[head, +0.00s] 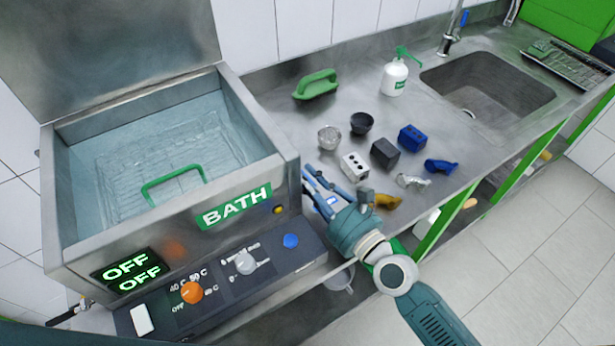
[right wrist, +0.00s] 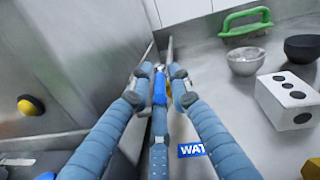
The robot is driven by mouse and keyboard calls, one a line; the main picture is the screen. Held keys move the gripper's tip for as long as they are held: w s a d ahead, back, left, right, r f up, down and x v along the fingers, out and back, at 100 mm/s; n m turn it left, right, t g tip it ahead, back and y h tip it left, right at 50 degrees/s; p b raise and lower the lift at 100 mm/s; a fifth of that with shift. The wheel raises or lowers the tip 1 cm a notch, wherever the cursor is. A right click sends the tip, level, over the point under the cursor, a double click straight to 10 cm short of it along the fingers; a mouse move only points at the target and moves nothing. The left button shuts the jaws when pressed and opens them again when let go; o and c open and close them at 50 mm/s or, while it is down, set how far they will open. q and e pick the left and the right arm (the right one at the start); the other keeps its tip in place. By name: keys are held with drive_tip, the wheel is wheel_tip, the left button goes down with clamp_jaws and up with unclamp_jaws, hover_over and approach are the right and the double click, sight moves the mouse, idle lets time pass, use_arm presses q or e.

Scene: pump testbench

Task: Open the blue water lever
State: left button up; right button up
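The blue water lever (right wrist: 160,88) shows as a bright blue handle with a bit of yellow beside it, near the bath's side wall. A blue label reading "WAT" (right wrist: 192,150) lies beside it on the counter. My right gripper (right wrist: 160,65) has its blue-grey fingers apart, one on each side of the lever. I cannot tell whether a finger touches it. In the head view the right gripper (head: 315,180) is at the bath's right front corner and largely hides the lever. My left gripper is not in view.
The bath (head: 255,125) stands close left of the right gripper, with a control panel (head: 215,280) in front. A white block (head: 355,166), bowls and other small parts stand on the counter to the right. A green handle (head: 316,84) lies behind, and a sink (head: 488,90) is further right.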

drive_tip(key=shift+s+d+f, duration=0.1)
drive_tip(key=v, duration=1)
drive_tip(key=shift+s+d, duration=0.2)
drive_tip(key=shift+s, duration=0.05)
drive_tip(key=shift+s+d, duration=0.3)
drive_tip(key=shift+s, duration=0.1)
